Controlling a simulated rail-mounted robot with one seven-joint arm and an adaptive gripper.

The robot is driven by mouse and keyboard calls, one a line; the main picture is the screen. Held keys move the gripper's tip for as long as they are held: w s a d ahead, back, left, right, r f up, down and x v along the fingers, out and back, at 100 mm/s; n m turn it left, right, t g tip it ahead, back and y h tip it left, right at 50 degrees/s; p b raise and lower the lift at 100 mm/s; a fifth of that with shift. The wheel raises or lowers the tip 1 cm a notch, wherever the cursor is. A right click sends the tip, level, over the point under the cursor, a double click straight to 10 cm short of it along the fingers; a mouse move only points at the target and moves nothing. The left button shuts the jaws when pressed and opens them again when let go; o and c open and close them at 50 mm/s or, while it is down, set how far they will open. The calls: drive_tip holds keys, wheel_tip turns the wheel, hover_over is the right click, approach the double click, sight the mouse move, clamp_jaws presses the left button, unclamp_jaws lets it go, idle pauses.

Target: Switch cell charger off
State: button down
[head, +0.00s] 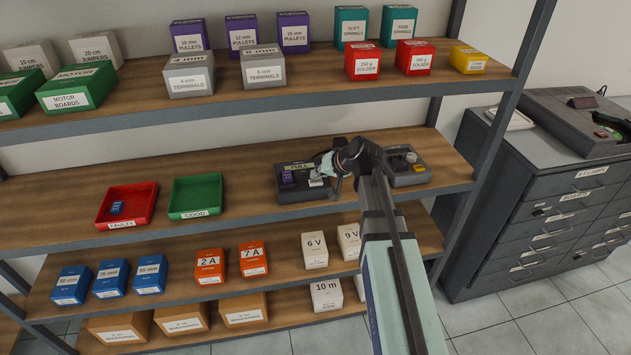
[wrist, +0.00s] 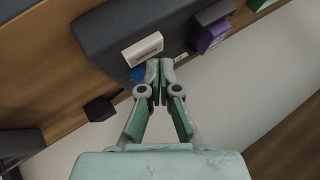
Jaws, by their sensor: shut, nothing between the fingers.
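The dark grey cell charger (head: 296,196) stands on the middle shelf, with a purple cell (head: 288,178) at its left and a green "FULL" label (head: 299,166). In the wrist view, the charger body (wrist: 115,32) fills the upper part, with the purple cell (wrist: 210,37) at its right. A white block (wrist: 143,48) sits on it, with a blue part (wrist: 138,73) beside it. My gripper (head: 328,172) is over the charger's right side. In the wrist view, the fingertips (wrist: 160,68) are shut and empty, close to the white and blue parts. Contact and the switch position cannot be told.
A second dark device with a knob (head: 411,158) stands right of the charger. A red tray (head: 128,190) holding a blue cell (head: 117,208) and an empty green tray (head: 195,184) stand left. The upper shelf (head: 225,96) carries several boxes. A grey cabinet (head: 545,185) stands right.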

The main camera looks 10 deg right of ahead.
sight(317, 182)
drive_tip(key=shift+f, duration=0.1)
idle(0.3)
drive_tip(key=shift+f+b, duration=0.35)
drive_tip(key=shift+b, duration=0.05)
drive_tip(key=shift+r, duration=0.45)
drive_tip(key=shift+r+p, duration=0.1)
drive_tip(key=shift+p, duration=0.2)
drive_tip(key=shift+r+p, duration=1.6)
drive_tip(key=shift+r, duration=1.35)
